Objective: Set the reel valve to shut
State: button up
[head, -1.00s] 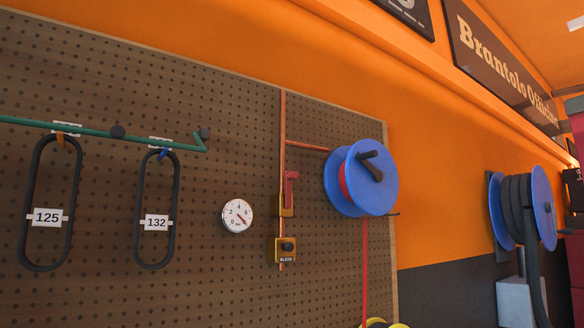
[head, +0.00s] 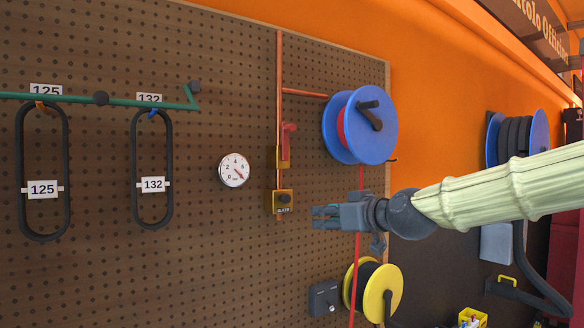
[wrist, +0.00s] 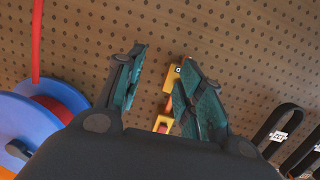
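The reel valve has a red lever (head: 288,131) over a brass-yellow body (head: 283,157) on a vertical copper pipe. The lever points up, roughly along the pipe. My gripper (head: 318,217) is in front of the pegboard, lower and to the right of the valve, pointing left and touching nothing visible. In the wrist view my gripper (wrist: 163,60) has its two fingers apart and empty. Between and beyond them show the yellow bleed block (wrist: 171,76) and the valve body (wrist: 161,124), partly hidden by the right finger.
The blue hose reel (head: 368,128) stands out right of the valve, with a red hose (head: 355,265) hanging down. The bleed block (head: 282,202) is below the valve, a gauge (head: 234,170) left. A yellow reel (head: 382,292) is below my gripper.

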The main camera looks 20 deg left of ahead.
aim_at(296, 127)
jog(key=s+r+n+y+p, duration=0.1)
jog(key=s+r, duration=0.2)
jog(key=r, duration=0.7)
jog(key=s+r+n+y, duration=0.1)
jog(key=s+r+n, duration=0.15)
jog(key=r, duration=0.75)
jog(key=shift+m+t, duration=0.3)
jog(key=shift+m, duration=0.15)
jog(key=p+x, duration=0.2)
jog(key=x, duration=0.3)
jog(key=p+x, duration=0.3)
jog(key=x, duration=0.3)
jog(key=shift+s+a+r, duration=0.2)
jog(key=shift+a, duration=0.1)
jog(key=shift+c, duration=0.2)
